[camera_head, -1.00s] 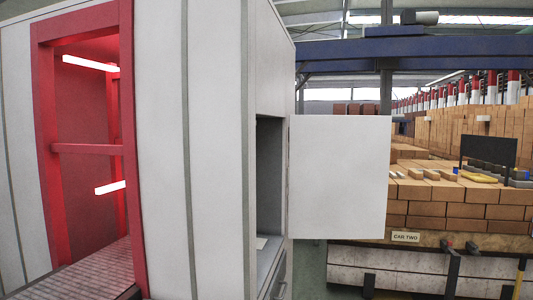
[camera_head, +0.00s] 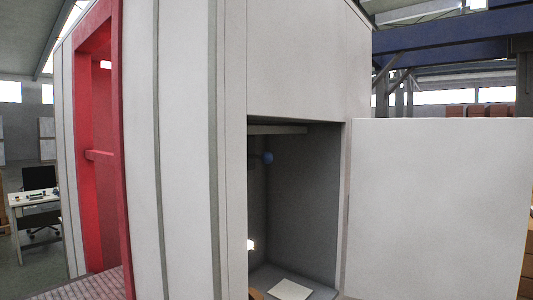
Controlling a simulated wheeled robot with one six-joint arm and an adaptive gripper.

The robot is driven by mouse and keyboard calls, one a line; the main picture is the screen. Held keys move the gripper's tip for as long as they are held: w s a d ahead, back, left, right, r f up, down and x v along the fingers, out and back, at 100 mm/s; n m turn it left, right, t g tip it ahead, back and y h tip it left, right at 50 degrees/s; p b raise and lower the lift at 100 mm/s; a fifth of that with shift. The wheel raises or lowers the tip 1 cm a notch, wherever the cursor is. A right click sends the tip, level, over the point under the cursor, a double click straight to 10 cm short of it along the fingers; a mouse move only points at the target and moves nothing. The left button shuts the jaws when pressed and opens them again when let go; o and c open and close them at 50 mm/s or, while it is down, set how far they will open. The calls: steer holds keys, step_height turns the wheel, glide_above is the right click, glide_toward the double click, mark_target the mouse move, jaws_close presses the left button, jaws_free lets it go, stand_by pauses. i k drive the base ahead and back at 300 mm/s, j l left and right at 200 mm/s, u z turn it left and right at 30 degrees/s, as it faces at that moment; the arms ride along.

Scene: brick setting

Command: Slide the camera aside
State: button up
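I cannot make out a camera for certain in the head view. An open recess (camera_head: 300,200) in the white cabin wall shows dark grey inner walls. A small bright spot (camera_head: 251,245) shows at the recess's left side. My gripper is not in view.
A white door panel (camera_head: 440,210) stands open to the right of the recess. A red-framed doorway (camera_head: 122,150) is on the left. Far left are a desk (camera_head: 36,198) and a dark chair (camera_head: 42,180). Blue beams (camera_head: 455,40) cross overhead at right.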

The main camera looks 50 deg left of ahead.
mark_target(268, 158)
steer(key=i+u, duration=0.4)
steer(key=i+l+u, duration=0.15)
steer(key=u, duration=0.25)
steer(key=i+l+u, duration=0.6)
steer(key=u, duration=0.15)
steer(key=i+l+u, duration=0.5)
steer(key=l, duration=0.15)
steer(key=l+u, duration=0.25)
steer(key=i+l+u, duration=0.25)
steer(key=l, duration=0.3)
steer(key=l+u, duration=0.25)
steer(key=l, duration=0.15)
steer(key=k+j, duration=0.1)
steer(key=k+z, duration=0.05)
